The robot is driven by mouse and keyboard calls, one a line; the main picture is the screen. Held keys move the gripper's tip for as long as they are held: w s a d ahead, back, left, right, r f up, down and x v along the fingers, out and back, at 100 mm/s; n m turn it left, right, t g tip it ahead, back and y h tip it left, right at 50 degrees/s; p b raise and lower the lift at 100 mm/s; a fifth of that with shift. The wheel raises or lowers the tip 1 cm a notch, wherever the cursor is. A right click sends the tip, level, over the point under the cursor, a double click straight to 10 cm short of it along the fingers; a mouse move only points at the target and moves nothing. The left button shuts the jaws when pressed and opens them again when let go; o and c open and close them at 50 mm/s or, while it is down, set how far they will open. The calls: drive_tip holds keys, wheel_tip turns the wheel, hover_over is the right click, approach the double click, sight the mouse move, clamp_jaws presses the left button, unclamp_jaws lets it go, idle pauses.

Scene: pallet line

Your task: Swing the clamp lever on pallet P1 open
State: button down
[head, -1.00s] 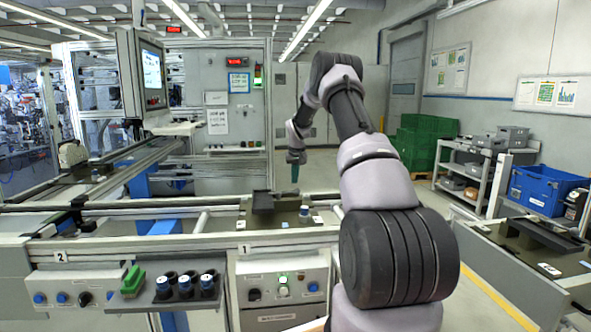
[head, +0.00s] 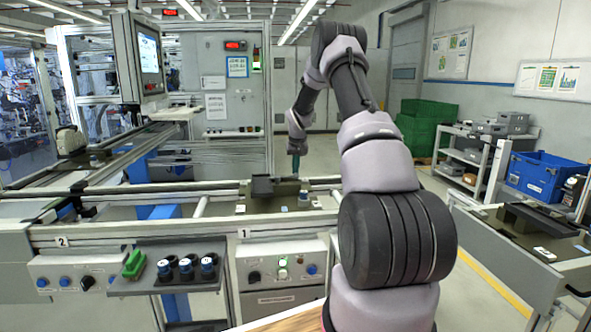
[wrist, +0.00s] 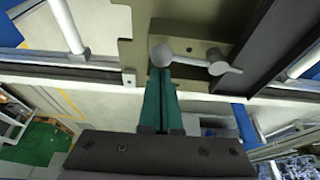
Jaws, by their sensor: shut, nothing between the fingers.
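The clamp lever (wrist: 190,59) is a grey bar with a round ball knob at its left end and a pivot at its right in the wrist view. It lies across the olive plate of pallet P1 (wrist: 139,27), beside a dark raised block. In the head view the pallet (head: 290,204) sits on the line above the "1" label. My gripper (wrist: 160,72) has teal fingers, shut and empty, with tips right at the ball knob. I cannot tell whether they touch it. In the head view my gripper (head: 296,171) points down over the pallet's rear; the lever is too small to make out.
A dark raised block (head: 262,187) stands on the pallet. Rails of the line (head: 199,208) run on both sides. A control box (head: 283,269) and a shelf with black-and-blue cylinders (head: 186,268) are in front. A second bench (head: 520,262) with another pallet is at the right.

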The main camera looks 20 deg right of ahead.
drive_tip(key=shift+s+a+m+h, duration=0.15)
drive_tip(key=shift+s+m+h, duration=0.15)
drive_tip(key=shift+s+m, duration=0.35)
drive_tip(key=shift+s+a+m+g+h, duration=0.2)
drive_tip(key=shift+s+a+m, duration=0.1)
drive_tip(key=shift+m, duration=0.4)
drive_tip(key=shift+s+a+m+g+h, duration=0.1)
drive_tip(key=shift+s+a+m+h, duration=0.15)
drive_tip(key=shift+m, duration=0.4)
drive_tip(key=s+a+m+g+h, duration=0.1)
drive_tip(key=s+a+m+g, duration=0.2)
drive_tip(key=a+m, duration=0.3)
drive_tip(key=m, duration=0.4)
drive_tip(key=shift+s+m, duration=0.3)
drive_tip(key=shift+m, duration=0.1)
drive_tip(key=shift+a+h, duration=0.15)
drive_tip(key=shift+h, duration=0.1)
